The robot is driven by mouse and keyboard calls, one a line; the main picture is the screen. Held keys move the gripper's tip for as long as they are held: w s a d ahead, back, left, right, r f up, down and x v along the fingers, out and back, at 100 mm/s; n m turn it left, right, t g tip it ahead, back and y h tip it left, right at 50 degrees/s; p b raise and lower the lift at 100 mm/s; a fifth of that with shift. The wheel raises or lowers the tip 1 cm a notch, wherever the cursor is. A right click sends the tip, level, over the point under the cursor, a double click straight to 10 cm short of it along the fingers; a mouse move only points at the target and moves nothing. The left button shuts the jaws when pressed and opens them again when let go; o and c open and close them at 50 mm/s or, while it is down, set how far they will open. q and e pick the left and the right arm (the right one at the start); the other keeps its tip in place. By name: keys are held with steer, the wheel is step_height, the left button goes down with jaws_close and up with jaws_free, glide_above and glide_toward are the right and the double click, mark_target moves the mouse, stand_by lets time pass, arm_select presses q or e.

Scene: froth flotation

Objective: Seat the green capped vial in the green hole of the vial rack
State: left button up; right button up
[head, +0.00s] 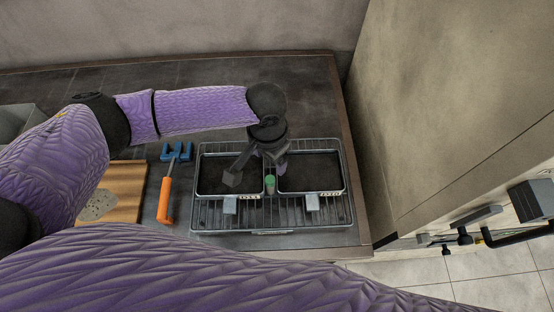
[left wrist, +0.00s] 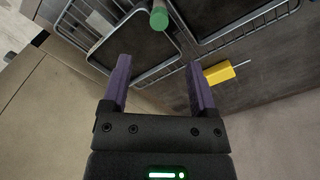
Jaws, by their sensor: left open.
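A green-capped vial (head: 269,184) stands in the strip between two dark trays on a wire rack in the head view. Its green cap also shows at the top of the left wrist view (left wrist: 159,18). My left gripper (left wrist: 158,68) is open and empty, its purple fingers apart from the vial. In the head view the left gripper (head: 268,150) hangs over the back middle of the wire rack, behind the vial. I cannot make out the vial rack's green hole. My right gripper is not in view.
The wire rack (head: 275,228) holds a left tray (head: 215,190) and a right tray (head: 320,185). An orange-handled tool (head: 165,200) and a wooden board (head: 128,180) lie to the left. A yellow piece with a thin rod (left wrist: 219,73) shows beside the right finger.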

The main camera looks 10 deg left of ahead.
mark_target(270, 179)
arm_select(q)
steer(key=f, duration=0.3)
steer(key=f+b, duration=0.1)
steer(key=f, duration=0.2)
steer(key=f+b, duration=0.1)
steer(key=f, duration=0.2)
steer(key=shift+s+f, duration=0.35)
steer(key=shift+s, duration=0.05)
jaws_close()
